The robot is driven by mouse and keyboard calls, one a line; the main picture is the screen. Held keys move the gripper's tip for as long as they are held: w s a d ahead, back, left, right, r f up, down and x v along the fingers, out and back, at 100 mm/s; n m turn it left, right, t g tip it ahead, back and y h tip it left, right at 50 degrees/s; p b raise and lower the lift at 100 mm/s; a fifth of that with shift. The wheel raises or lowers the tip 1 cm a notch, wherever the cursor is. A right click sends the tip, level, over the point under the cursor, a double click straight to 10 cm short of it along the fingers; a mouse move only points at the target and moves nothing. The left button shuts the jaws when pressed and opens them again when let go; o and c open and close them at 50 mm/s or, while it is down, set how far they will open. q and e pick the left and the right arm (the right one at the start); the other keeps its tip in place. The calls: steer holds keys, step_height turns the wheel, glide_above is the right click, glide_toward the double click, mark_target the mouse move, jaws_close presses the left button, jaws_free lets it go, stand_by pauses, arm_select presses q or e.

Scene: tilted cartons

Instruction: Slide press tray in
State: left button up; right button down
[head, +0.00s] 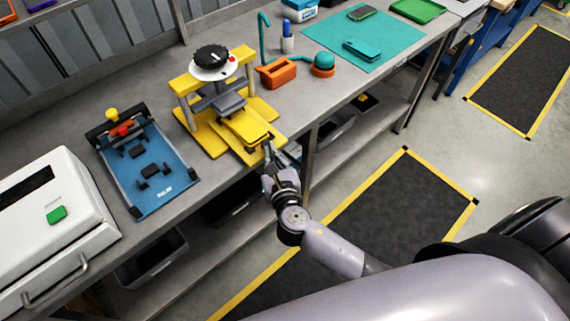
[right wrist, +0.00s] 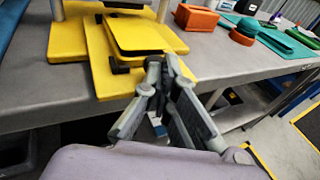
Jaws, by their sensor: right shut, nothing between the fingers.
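The yellow press (head: 213,92) stands on the grey workbench, with a black round knob on a white disc at its top. Its yellow tray (head: 243,128) sticks out at the front toward the bench edge. My left gripper is not in view.
A blue fixture board (head: 165,185) and a white machine (head: 55,230) stand left of the press. An orange box (head: 277,73), a teal-topped orange dome (head: 323,66) and a teal mat (head: 405,35) lie right. Open floor lies before the bench.

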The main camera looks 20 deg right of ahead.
mark_target(246, 131)
steer(key=w+a, duration=0.1)
steer(key=w, duration=0.2)
steer(key=w+a, duration=0.1)
steer(key=w, duration=0.3)
steer(key=w+a, duration=0.1)
steer(key=w, duration=0.2)
steer(key=shift+w+a, duration=0.2)
steer(key=shift+a, duration=0.2)
steer(key=shift+r+b, duration=0.1)
steer(key=shift+b, duration=0.2)
steer(key=shift+r, duration=0.1)
